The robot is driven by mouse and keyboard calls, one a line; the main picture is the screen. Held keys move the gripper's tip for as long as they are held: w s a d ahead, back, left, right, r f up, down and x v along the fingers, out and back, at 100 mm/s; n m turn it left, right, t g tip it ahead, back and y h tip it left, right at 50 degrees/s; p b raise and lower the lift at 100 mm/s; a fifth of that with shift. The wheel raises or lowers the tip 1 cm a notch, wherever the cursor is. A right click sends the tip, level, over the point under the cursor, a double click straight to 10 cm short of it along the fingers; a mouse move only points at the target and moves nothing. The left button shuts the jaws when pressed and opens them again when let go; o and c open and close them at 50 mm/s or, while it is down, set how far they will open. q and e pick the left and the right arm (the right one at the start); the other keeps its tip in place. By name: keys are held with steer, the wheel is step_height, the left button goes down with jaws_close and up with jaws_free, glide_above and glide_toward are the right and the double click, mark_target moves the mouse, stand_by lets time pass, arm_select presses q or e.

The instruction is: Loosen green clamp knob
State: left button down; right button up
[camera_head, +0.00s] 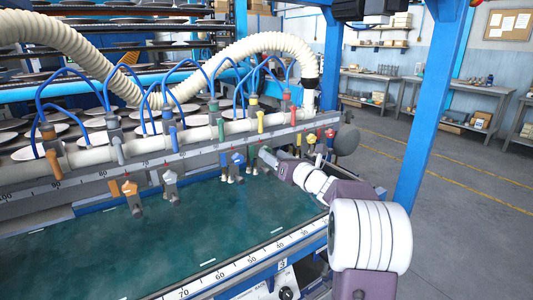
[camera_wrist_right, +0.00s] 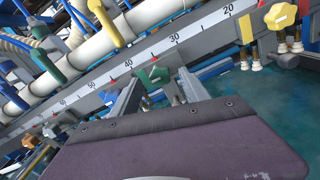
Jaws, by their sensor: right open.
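The green clamp knob (camera_wrist_right: 153,76) is on the ruled rail in the right wrist view, between the two fingers of my right gripper (camera_wrist_right: 160,92). The fingers are spread, one on each side of it, and I cannot tell whether either touches it. In the head view my right gripper (camera_head: 266,157) reaches in from the right to the rail, and I cannot make out the green knob there. My left gripper is not in view.
Along the rail, a blue knob (camera_head: 238,158) and an orange knob (camera_head: 130,188) lie to the left, and a yellow knob (camera_head: 310,138) and a red knob (camera_head: 329,133) to the right. A white pipe (camera_head: 205,132) with coloured valves and blue hoses runs above. Teal water (camera_head: 190,235) lies below.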

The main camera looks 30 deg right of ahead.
steer(key=w, duration=0.4)
steer(key=shift+a, duration=0.15)
